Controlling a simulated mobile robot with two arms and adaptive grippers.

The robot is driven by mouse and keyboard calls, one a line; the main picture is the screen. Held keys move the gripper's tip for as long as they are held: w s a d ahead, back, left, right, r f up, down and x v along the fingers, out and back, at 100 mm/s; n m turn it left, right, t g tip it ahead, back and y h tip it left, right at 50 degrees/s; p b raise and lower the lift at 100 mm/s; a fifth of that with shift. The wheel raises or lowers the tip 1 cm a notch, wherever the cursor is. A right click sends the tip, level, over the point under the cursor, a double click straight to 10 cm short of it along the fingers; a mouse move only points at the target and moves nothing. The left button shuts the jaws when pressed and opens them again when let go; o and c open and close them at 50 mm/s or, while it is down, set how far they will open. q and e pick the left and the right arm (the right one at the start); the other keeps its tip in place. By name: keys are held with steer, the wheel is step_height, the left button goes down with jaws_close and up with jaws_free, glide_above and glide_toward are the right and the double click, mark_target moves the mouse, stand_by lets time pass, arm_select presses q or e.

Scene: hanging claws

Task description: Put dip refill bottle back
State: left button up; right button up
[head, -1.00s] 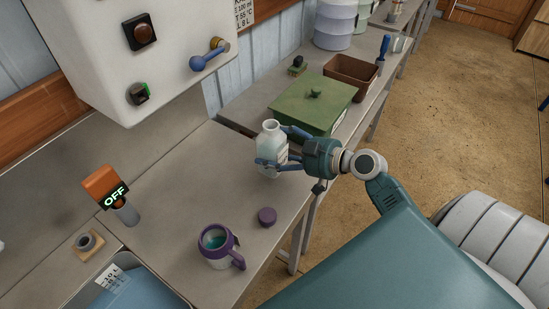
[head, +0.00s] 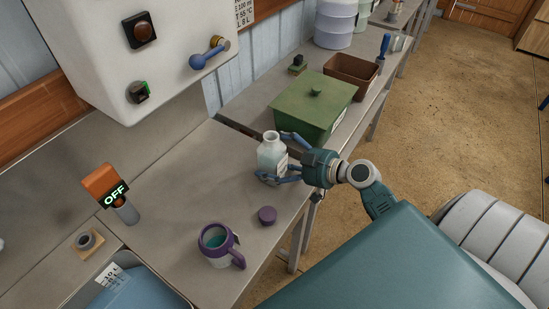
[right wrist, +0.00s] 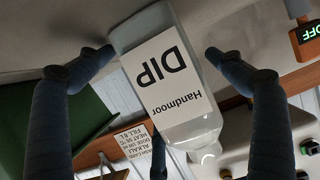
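The dip refill bottle (head: 269,158) is a clear, open-necked bottle standing upright on the grey bench, near the green box. Its white label reading "Handmoor DIP" shows upside down in the right wrist view (right wrist: 165,75). My right gripper (head: 281,157) is open, with its blue fingers spread on either side of the bottle. In the right wrist view a gap shows between the bottle and the right-hand finger (right wrist: 240,75). My left gripper is out of view.
A purple cap (head: 267,215) and a purple-trimmed mug (head: 218,246) with teal liquid stand nearer on the bench. The green lidded box (head: 312,105) is just behind the bottle. An orange "OFF" switch (head: 104,184) stands at left, below a white wall unit (head: 165,75).

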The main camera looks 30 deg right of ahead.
steer(key=shift+r, duration=0.2)
steer(key=shift+s+d+f, duration=0.1)
steer(key=shift+s+d, duration=0.05)
steer(key=shift+s, duration=0.1)
steer(key=b+v, duration=0.3)
steer(key=v, duration=0.8)
steer(key=shift+s+r, duration=0.2)
steer(key=shift+s, duration=0.05)
steer(key=shift+d, duration=0.1)
